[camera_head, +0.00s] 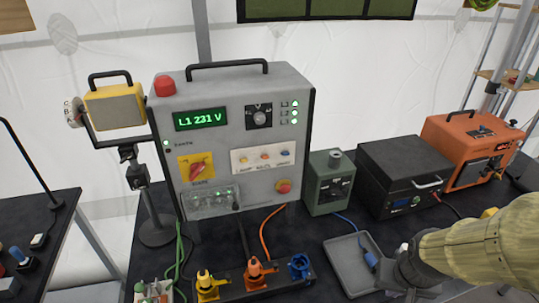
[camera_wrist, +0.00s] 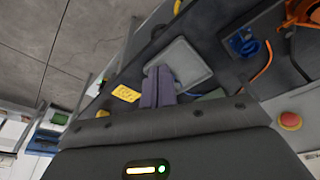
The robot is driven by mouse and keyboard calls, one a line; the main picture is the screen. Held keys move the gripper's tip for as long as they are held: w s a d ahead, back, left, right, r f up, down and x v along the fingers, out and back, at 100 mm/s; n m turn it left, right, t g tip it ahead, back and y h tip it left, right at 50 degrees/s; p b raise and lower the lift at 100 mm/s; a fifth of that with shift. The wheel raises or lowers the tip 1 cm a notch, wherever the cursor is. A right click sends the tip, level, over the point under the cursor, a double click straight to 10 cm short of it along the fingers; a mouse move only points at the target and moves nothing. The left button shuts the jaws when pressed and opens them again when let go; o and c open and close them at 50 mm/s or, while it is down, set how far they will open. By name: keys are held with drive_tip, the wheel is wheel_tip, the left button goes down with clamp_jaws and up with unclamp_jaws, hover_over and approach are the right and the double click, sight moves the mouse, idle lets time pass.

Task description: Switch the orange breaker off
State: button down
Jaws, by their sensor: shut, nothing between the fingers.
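The grey control box (camera_head: 240,125) stands on the dark table. Its front has a white plate (camera_head: 262,166) with small yellow, orange (camera_head: 264,157) and blue parts in a row. A clear cover (camera_head: 211,203) lies below the red rotary switch (camera_head: 197,170); small green lights show through it. Which part is the orange breaker, and its position, I cannot make out. My gripper (camera_head: 400,270) is low at the right, apart from the box, near the grey tray. In the wrist view its fingers (camera_wrist: 160,85) are together and empty.
Yellow, orange (camera_head: 258,270) and blue connectors stand in front of the box. The grey tray (camera_head: 345,265) holds a blue item. A green unit (camera_head: 328,185), a black case (camera_head: 400,170) and an orange generator (camera_head: 470,150) stand right. A yellow lamp (camera_head: 115,105) stands left.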

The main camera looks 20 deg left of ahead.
drive_tip(key=w+a+r+n+t+y+p, duration=0.2)
drive_tip(key=w+a+r+t+p, duration=0.15)
drive_tip(key=w+a, duration=0.45)
drive_tip(key=n+t+y+p, duration=0.4)
drive_tip(key=t+y+p, duration=0.1)
drive_tip(key=t+y, duration=0.25)
approach(265, 157)
drive_tip(key=s+r, duration=0.1)
drive_tip(key=shift+s+d+r+t+h, duration=0.15)
drive_tip(key=shift+s+t+h, duration=0.05)
drive_tip(key=shift+t+h, duration=0.1)
drive_tip(key=shift+w, duration=0.1)
drive_tip(key=p+x, duration=0.4)
drive_tip(key=x, duration=0.4)
drive_tip(key=shift+w+r, duration=0.1)
drive_tip(key=shift+w, duration=0.2)
drive_tip(key=shift+w+a+p, duration=0.4)
drive_tip(key=shift+w+a, duration=0.1)
drive_tip(key=shift+f+t+b, duration=0.3)
drive_tip(key=shift+f+b, duration=0.15)
drive_tip(key=shift+b, duration=0.55)
